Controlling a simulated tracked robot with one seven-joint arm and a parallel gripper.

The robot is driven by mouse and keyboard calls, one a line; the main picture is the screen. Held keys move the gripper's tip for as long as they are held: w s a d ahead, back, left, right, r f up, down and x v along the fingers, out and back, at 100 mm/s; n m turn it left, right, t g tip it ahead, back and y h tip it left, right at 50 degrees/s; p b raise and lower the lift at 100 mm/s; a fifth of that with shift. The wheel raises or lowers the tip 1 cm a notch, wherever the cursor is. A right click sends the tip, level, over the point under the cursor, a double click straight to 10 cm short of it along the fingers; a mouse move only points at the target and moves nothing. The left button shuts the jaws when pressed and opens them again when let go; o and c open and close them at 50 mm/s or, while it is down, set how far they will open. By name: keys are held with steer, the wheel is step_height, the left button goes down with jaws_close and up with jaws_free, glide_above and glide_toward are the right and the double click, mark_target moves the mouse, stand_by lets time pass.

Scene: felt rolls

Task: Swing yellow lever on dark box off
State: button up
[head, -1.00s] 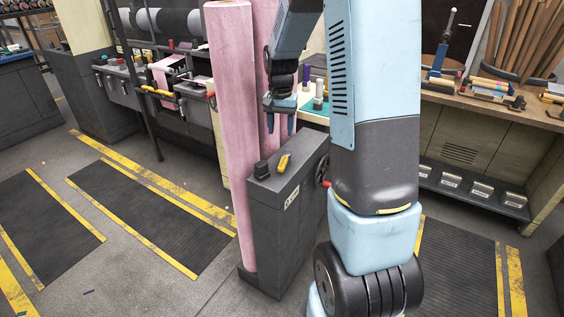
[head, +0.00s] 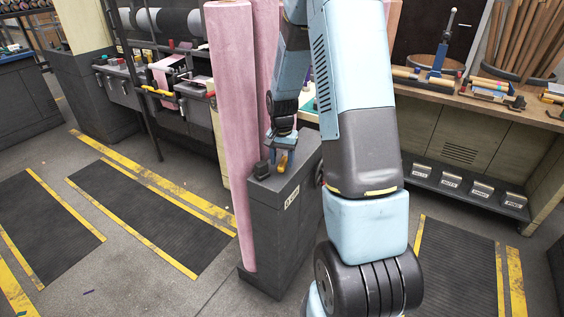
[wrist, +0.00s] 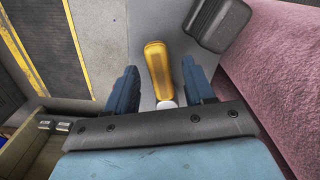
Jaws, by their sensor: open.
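The dark box (head: 280,236) stands on the floor in the middle of the head view, beside tall pink rolls. The yellow lever (head: 284,162) sits on the box's top, partly hidden by my gripper in the head view. In the wrist view the yellow lever (wrist: 158,70) lies between my two blue fingers, with its pale pivot end toward my palm. My gripper (wrist: 160,85) is open, a finger on each side of the lever, with gaps to both. I cannot tell its exact height over the lever.
A small dark block (wrist: 215,22) on the box top is near the lever. A pink felt roll (head: 232,130) rises close to the left of the box; it also fills the wrist view's right side (wrist: 285,70). A workbench (head: 480,110) stands at the right.

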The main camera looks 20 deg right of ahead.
steer(key=shift+f, duration=0.6)
steer(key=shift+c, duration=0.4)
jaws_close()
